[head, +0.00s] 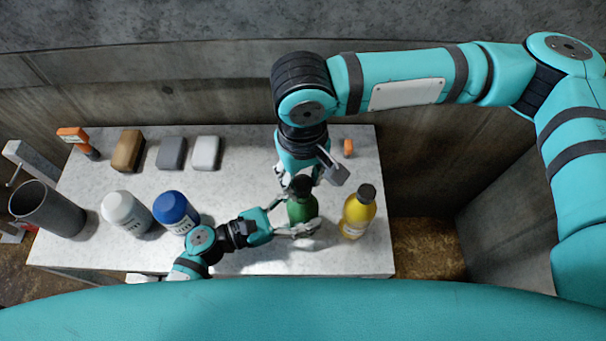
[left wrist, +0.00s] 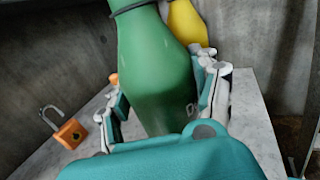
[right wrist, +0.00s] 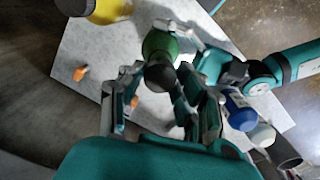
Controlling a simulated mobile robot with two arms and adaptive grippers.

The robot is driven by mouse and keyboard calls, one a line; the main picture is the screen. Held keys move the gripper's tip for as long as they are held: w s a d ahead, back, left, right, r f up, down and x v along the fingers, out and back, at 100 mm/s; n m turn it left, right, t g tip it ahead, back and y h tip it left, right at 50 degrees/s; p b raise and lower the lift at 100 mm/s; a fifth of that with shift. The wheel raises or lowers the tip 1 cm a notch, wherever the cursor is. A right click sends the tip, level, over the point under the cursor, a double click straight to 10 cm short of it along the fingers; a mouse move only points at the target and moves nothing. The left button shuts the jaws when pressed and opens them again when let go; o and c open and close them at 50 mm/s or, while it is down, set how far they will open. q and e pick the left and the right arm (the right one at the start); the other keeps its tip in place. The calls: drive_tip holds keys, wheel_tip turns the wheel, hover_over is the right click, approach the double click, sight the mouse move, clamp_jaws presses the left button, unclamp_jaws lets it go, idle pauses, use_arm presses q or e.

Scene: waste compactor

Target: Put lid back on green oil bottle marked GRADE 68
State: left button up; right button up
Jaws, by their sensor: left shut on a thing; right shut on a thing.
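The green bottle (head: 302,209) stands near the right end of the table, and its body fills the middle of the left wrist view (left wrist: 155,75). My left gripper (head: 297,228) is shut around the bottle's body from the left. The black lid (head: 300,185) is at the bottle's top; it also shows in the right wrist view (right wrist: 160,77). My right gripper (head: 297,178) reaches down from above and is shut on the lid. The lid looks in line with the neck, but I cannot tell whether it is seated. The GRADE 68 marking is not readable.
A yellow bottle (head: 357,212) with a dark cap stands close to the right. White (head: 127,213) and blue (head: 176,211) bottles stand left, beside a grey cylinder (head: 47,209). Several blocks (head: 171,153) line the back. An orange padlock (head: 348,147) lies behind.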

sight(303, 211)
drive_tip(key=shift+f, duration=0.9)
drive_tip(key=shift+f, duration=0.6)
drive_tip(key=m, duration=1.6)
drive_tip(key=shift+a, duration=0.1)
drive_tip(key=m, duration=0.3)
